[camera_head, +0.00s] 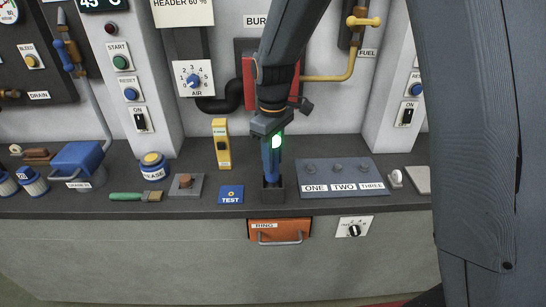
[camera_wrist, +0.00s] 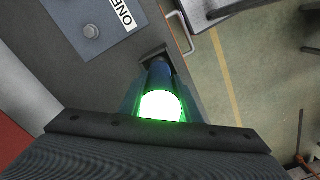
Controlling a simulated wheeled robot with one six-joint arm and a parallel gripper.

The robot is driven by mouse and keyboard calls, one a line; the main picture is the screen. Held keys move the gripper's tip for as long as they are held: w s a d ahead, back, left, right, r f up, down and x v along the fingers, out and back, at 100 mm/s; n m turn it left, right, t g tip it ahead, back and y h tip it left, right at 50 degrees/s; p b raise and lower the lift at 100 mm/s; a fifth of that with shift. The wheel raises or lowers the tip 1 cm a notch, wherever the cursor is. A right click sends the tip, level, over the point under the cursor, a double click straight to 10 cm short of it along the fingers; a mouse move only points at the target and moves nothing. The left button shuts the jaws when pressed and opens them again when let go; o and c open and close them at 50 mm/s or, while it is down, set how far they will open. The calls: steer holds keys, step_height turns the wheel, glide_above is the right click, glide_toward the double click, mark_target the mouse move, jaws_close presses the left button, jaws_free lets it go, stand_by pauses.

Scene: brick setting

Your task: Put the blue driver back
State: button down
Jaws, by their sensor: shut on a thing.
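The blue driver (camera_head: 269,165) is upright, held in my gripper (camera_head: 271,138), with its lower end at a small dark square holder (camera_head: 273,193) on the bench. Its upper part shows a bright green glow. In the wrist view the driver (camera_wrist: 160,76) runs from the green glowing end down to the dark holder (camera_wrist: 153,54). My gripper (camera_wrist: 158,100) is shut on it. The lower end appears to be inside the holder's opening; how deep it sits I cannot tell.
A grey plate marked ONE, TWO, THREE (camera_head: 342,172) lies just right of the holder. An orange RING drawer (camera_head: 279,230) is below the bench's front edge.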

steer(key=shift+f, duration=0.3)
steer(key=c, duration=1.3)
jaws_free()
steer(key=shift+c, duration=0.2)
step_height(320, 180, up, 12)
steer(key=b, duration=0.3)
steer(key=shift+b, duration=0.4)
steer(key=s+d+f+m+t, duration=0.1)
steer(key=s+d+f+m, duration=0.9)
steer(key=s+d+f, duration=0.2)
steer(key=s+d, duration=0.2)
steer(key=s, duration=0.1)
steer(key=shift+d+f+t, duration=0.2)
steer(key=shift+d+t, duration=0.1)
steer(key=shift+d, duration=0.1)
